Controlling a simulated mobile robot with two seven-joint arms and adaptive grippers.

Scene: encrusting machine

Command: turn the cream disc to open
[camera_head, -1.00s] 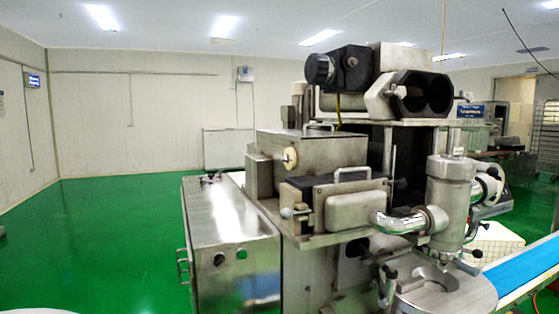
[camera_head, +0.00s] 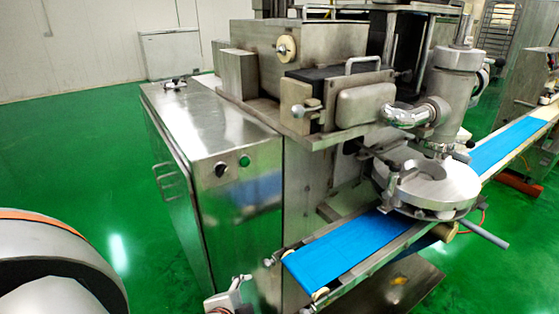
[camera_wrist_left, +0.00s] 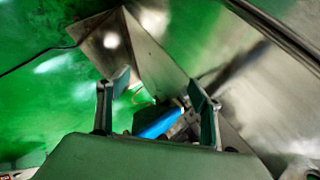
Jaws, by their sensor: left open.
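The cream disc (camera_head: 286,46) is a small round knob on the front face of a steel box (camera_head: 305,68), on the upper part of the machine. It has a darker centre and stands clear of any gripper. My left gripper (camera_wrist_left: 158,92) shows in the left wrist view with its two fingers wide apart and nothing between them. A blue belt end shows beyond and between the fingers. The cream disc does not show in that view. My right gripper is in neither current view.
The steel cabinet (camera_head: 208,125) stands left of the disc, below it. A blue conveyor belt (camera_head: 345,250) juts out at front right, under a round metal plate (camera_head: 428,187). A bar handle (camera_head: 362,62) is right of the disc. Green floor (camera_head: 60,160) at left is free.

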